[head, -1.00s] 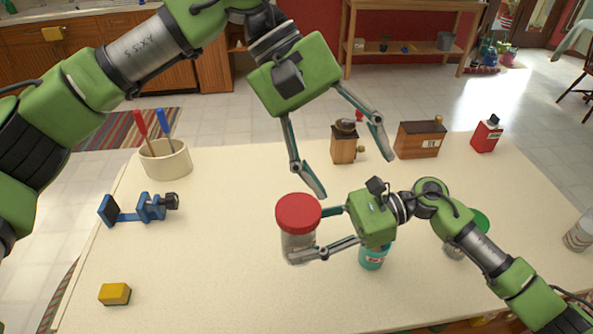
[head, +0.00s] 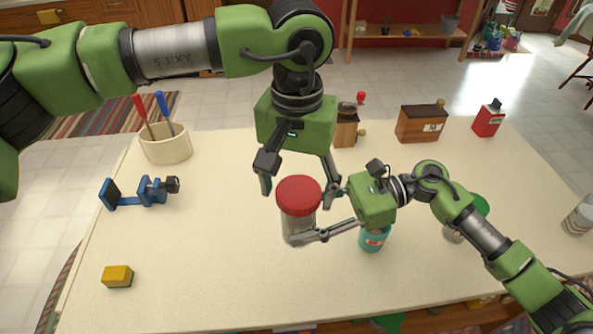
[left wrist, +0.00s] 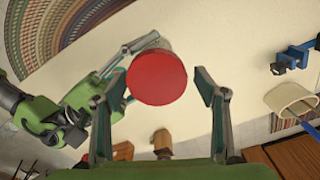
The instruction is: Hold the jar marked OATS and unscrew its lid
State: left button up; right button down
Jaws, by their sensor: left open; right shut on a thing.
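The clear jar (head: 297,228) with a red screw lid (head: 299,194) stands upright near the middle of the table. No OATS marking is readable on it. My right gripper (head: 313,214) is shut on the jar's body from the right, below the lid. My left gripper (head: 298,190) is open and points down over the jar, with one finger on each side of the lid. In the left wrist view, the round lid (left wrist: 157,79) lies between the fingers of my left gripper (left wrist: 159,85), with a gap visible on the right side. The lid hides most of the jar there.
A teal jar (head: 371,242) and a green-lidded jar (head: 480,205) stand close to my right arm. A wooden grinder (head: 346,130), wooden box (head: 422,125) and red bottle (head: 488,120) stand behind. A crock (head: 166,148), blue clamp (head: 140,194) and yellow sponge (head: 117,276) are left.

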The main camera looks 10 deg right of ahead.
pick_arm(q)
jog(key=shift+f, duration=0.3)
jog(key=shift+a, duration=0.1)
jog(key=c, duration=1.2)
jog(key=shift+o, duration=0.2)
